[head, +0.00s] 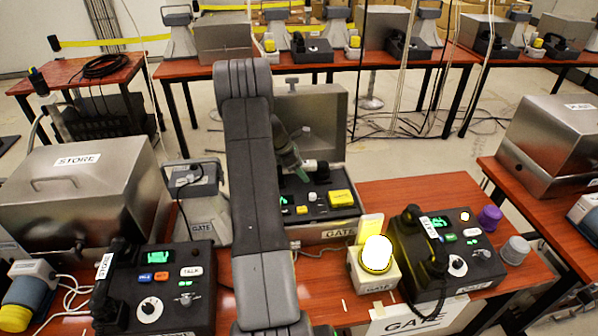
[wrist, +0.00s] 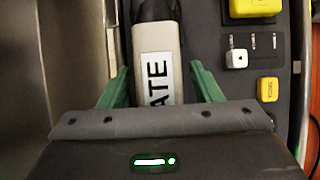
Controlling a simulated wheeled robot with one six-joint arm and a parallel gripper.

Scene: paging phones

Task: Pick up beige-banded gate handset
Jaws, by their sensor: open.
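The beige-banded gate handset (wrist: 158,85) lies on the dark panel of a phone in an open metal box (head: 321,228). In the wrist view its pale band reads "ATE", and its dark end is at the top. My gripper (wrist: 160,73) is open, with one green finger on each side of the handset. In the head view my gripper (head: 291,162) is low over the box, and a pale and black end of the handset (head: 315,167) shows beside it. My arm hides much of the handset there. I cannot tell whether the fingers touch it.
The panel has yellow buttons (head: 341,198). The box's raised lid (head: 325,112) stands behind it. On the right are a lit beacon (head: 377,255) and another phone with a black handset (head: 425,250). A store phone (head: 160,285) and a closed metal box (head: 85,200) are on the left.

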